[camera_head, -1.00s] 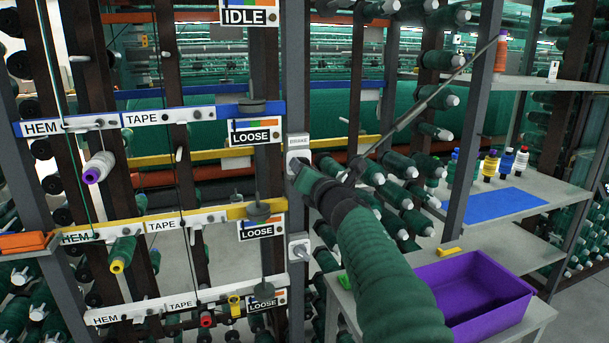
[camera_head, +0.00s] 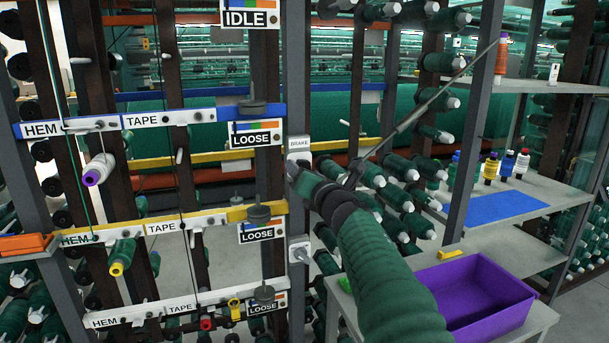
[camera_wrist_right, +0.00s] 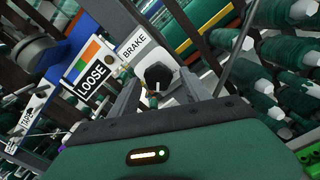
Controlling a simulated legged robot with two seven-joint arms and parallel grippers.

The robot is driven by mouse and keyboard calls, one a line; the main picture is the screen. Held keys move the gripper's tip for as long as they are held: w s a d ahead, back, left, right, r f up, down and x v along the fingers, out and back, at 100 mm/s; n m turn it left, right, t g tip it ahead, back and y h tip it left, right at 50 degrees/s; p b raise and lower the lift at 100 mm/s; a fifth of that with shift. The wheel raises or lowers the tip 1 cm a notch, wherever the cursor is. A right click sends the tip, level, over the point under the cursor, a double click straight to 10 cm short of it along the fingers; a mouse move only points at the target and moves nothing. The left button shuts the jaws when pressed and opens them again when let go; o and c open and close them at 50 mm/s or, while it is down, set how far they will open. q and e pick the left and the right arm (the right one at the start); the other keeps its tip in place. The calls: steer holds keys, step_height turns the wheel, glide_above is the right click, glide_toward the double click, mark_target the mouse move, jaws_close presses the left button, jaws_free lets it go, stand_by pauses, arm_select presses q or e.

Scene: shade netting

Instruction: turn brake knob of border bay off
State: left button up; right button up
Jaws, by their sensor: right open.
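A white plate marked BRAKE (camera_head: 299,144) is fixed to the grey upright, beside a LOOSE sign (camera_head: 255,134). Its black knob (camera_wrist_right: 158,76) shows in the right wrist view, with a white mark on its lower edge. My right gripper (camera_wrist_right: 158,88) is open, its fingers on either side of the knob; I cannot tell whether they touch it. In the head view my right gripper (camera_head: 293,170) hides this knob. A second plate with a knob (camera_head: 299,250) sits lower on the same upright. No readable label says which bay is the border bay. My left gripper is not in view.
Blue, yellow and white bars with HEM and TAPE labels cross the rack at left. An IDLE sign (camera_head: 250,14) hangs above. A purple bin (camera_head: 470,296) stands at lower right, below a shelf with a blue mat (camera_head: 508,207). Green spools fill the rack behind my arm.

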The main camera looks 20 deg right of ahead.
steer(key=shift+s, duration=0.1)
steer(key=s+b, duration=0.6)
steer(key=s, duration=1)
steer(key=shift+s+d, duration=0.25)
